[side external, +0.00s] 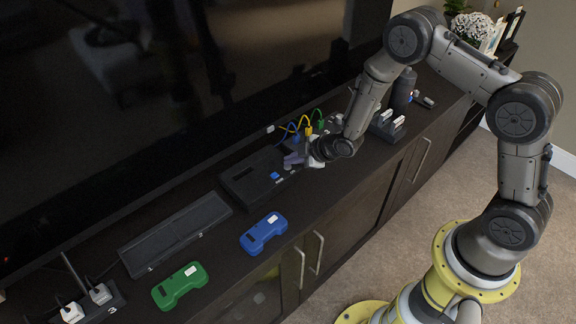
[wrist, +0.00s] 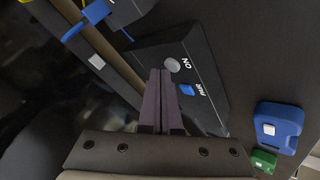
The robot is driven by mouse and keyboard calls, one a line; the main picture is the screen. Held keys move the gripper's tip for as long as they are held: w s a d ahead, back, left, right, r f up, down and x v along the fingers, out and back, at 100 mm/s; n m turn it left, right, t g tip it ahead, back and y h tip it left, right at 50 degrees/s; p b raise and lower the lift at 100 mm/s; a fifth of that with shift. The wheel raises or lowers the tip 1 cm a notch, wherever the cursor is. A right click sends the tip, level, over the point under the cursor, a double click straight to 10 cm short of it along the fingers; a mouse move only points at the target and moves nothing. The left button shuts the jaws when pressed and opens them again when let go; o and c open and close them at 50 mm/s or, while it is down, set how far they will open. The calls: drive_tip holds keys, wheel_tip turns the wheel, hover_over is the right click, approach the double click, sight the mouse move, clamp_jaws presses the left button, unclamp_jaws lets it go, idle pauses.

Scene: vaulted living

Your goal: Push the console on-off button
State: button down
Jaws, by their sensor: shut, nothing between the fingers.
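The console (side external: 250,178) is a dark flat box on the TV cabinet top. In the wrist view its face (wrist: 205,60) carries a grey round button (wrist: 172,65) marked "ON" and a blue button (wrist: 186,89) with white lettering beside it. My gripper (side external: 290,161) is at the console's right end in the side view, its purple fingers shut and empty. In the wrist view the fingertips (wrist: 159,72) appear just left of the grey button; I cannot tell whether they touch the console. The grey button is not clear in the side view.
A blue controller (side external: 263,232), a green controller (side external: 180,285) and a long dark bar (side external: 175,232) lie on the cabinet top. Blue, yellow and green cables (side external: 306,125) stand behind my gripper. The large TV screen (side external: 150,90) rises along the back.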

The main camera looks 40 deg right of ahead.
sight(291, 169)
drive_tip(key=shift+f, duration=0.35)
drive_tip(key=shift+r, duration=0.1)
idle(0.4)
drive_tip(key=shift+r, duration=0.85)
wheel_tip(291, 169, up, 6)
idle(0.4)
